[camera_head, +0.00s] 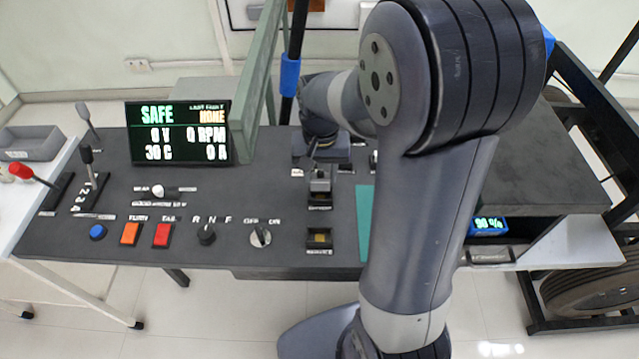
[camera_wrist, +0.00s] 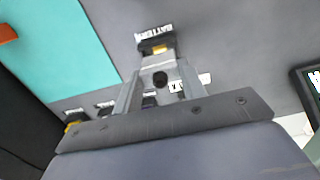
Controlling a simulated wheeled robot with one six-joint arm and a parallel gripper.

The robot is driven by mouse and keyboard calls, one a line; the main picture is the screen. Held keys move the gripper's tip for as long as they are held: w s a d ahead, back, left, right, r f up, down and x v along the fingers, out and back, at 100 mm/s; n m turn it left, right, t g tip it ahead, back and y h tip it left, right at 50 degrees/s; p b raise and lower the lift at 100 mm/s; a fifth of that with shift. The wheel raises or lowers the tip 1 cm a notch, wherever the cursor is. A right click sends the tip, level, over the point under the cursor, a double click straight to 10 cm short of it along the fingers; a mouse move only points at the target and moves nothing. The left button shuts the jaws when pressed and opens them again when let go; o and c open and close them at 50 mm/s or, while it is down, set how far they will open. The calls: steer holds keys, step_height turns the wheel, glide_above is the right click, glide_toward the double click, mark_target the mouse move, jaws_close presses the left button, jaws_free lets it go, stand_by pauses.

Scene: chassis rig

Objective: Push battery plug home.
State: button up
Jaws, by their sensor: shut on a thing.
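My gripper (camera_head: 319,168) points down over the middle of the dark console. It is shut on a grey plug (camera_head: 320,183), which also shows between the fingers in the wrist view (camera_wrist: 160,79). The plug is at or just above a black socket block (camera_head: 320,200); I cannot tell how deep it sits. A second black socket with a yellowish inside (camera_head: 319,239) lies nearer the console's front edge, and a yellow-marked socket with a white label shows beyond the plug in the wrist view (camera_wrist: 157,46).
The display (camera_head: 178,132) reads SAFE, 0 V, 0 RPM, 0 A. Buttons, a rotary selector (camera_head: 206,233) and a key-like switch (camera_head: 260,236) sit left of the sockets. A teal mat (camera_head: 364,222) lies to their right, partly behind my arm. A green-grey frame (camera_head: 258,75) stands behind.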

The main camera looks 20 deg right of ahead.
mark_target(320, 185)
steer(key=shift+f, duration=1.9)
steer(key=shift+f, duration=0.2)
steer(key=o, duration=1)
step_height(320, 185, up, 12)
steer(key=shift+r+p, duration=0.25)
steer(key=shift+p, duration=0.05)
steer(key=shift+f, duration=0.1)
steer(key=shift+f+b, duration=0.3)
steer(key=shift+f, duration=4.25)
